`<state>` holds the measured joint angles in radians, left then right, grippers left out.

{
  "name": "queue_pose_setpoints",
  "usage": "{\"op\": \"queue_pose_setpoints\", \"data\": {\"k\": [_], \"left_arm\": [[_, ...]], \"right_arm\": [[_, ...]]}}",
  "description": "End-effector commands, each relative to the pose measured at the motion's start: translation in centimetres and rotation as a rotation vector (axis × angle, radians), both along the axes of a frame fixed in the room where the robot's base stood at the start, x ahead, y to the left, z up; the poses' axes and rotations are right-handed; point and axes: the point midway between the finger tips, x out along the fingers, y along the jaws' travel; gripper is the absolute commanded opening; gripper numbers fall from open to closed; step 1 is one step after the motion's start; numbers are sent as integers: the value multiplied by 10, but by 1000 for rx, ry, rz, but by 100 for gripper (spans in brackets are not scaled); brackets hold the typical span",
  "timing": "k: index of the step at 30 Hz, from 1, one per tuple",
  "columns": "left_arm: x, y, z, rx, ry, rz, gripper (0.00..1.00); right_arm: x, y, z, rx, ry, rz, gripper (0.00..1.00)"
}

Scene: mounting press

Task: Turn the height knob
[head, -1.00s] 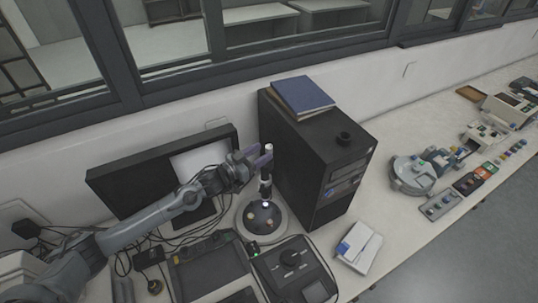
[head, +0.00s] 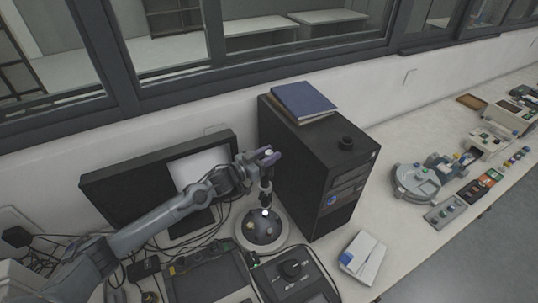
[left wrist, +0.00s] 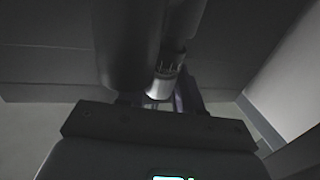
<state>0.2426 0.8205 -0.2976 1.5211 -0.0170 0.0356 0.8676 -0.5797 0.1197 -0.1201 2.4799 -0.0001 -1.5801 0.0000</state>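A small press-like device with a dark domed body (head: 262,228) on a round white base stands on the bench between the monitor and the black computer tower. A slim dark upright column (head: 265,186) rises from it. My left gripper (head: 268,157), with purple-grey fingers, is at the column's upper end and hides part of it. Whether the fingers grip it I cannot tell. In the left wrist view a dark cylinder with a silver marked collar (left wrist: 165,85) is close by, beside a purplish finger. I cannot clearly make out which part is the height knob. My right gripper is out of view.
The black computer tower (head: 318,165) stands close to the device's right. The monitor (head: 110,185) is behind my left arm. A control box with a black dial (head: 290,270) and cables lie in front.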

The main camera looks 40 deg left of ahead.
Motion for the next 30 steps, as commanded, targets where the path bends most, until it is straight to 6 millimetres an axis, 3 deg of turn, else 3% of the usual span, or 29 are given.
{"op": "queue_pose_setpoints", "data": {"k": [1,4,17,30], "left_arm": [[0,0,0,0,0,-1,20],[0,0,0,0,0,-1,4],[0,-2,2,-6,0,91,4],[1,-3,1,-13,1,462,4]], "right_arm": [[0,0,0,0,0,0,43],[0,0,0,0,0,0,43],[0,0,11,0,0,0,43],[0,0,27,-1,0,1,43]]}}
